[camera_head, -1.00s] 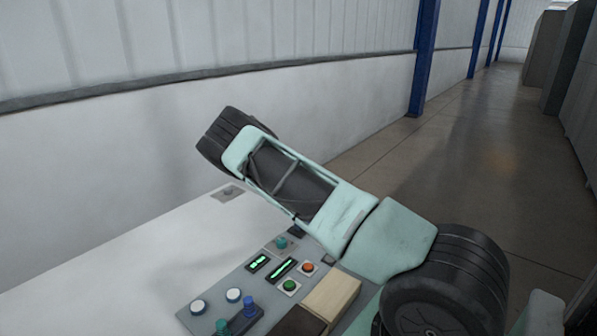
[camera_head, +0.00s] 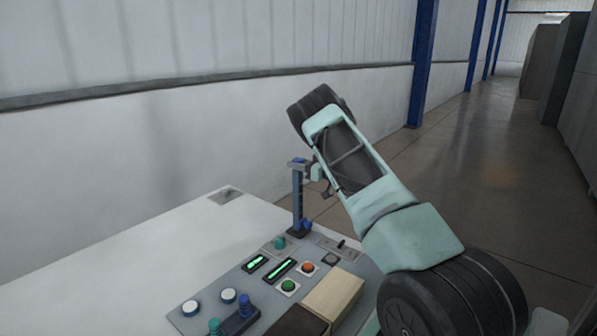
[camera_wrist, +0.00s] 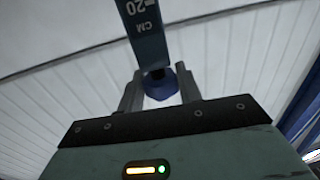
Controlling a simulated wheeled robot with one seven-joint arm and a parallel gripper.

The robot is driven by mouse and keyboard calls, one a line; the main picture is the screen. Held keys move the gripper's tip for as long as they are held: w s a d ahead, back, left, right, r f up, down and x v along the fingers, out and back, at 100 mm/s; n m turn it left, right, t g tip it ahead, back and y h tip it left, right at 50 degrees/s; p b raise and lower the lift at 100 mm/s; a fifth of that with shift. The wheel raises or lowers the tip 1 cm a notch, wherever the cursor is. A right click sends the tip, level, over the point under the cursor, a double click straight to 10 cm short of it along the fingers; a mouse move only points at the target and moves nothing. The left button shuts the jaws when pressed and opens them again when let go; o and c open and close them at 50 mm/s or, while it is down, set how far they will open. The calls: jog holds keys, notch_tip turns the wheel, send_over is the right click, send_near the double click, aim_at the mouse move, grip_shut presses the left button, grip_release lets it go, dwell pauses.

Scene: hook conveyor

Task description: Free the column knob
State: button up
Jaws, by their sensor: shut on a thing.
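A blue upright column (camera_head: 297,198) stands on a dark foot at the panel's back edge. In the wrist view the column (camera_wrist: 148,40) carries a scale reading 20 CM, seen upside down. My gripper (camera_wrist: 160,90) is shut on a faceted blue knob (camera_wrist: 161,84) at the column's top end, one finger on each side of it. In the head view my wrist hangs just right of the column top, and the fingers are hard to make out. A second blue knob (camera_head: 306,225) sits at the column's foot.
The grey panel (camera_head: 225,285) holds a green button (camera_head: 288,286), an orange button (camera_head: 307,267), white buttons and lit green displays. A wooden block (camera_head: 332,297) lies at its front right. A small black lever (camera_head: 341,244) stands right of the column. The white tabletop at left is mostly clear.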

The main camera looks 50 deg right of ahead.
jog(key=n+g+y+b, duration=0.1)
jog(key=n+y+b, duration=0.1)
jog(key=y, duration=0.1)
jog(key=n+g+y+b, duration=0.1)
jog(key=n+y, duration=0.1)
jog(key=y, duration=0.1)
jog(key=shift+d+f+n+g+y+b, duration=0.1)
jog(key=shift+f+n+g+y+b, duration=0.05)
jog(key=shift+n+g+y+b, duration=0.2)
jog(key=shift+w+n+g+y+b, duration=0.1)
jog(key=shift+n+g+y+b, duration=1.1)
jog(key=shift+n+g+y, duration=0.45)
jog(key=shift+r+g+y, duration=0.2)
jog(key=shift+g+y, duration=0.2)
jog(key=shift+g, duration=0.1)
jog(key=o, duration=0.9)
jog(key=shift+o, duration=0.2)
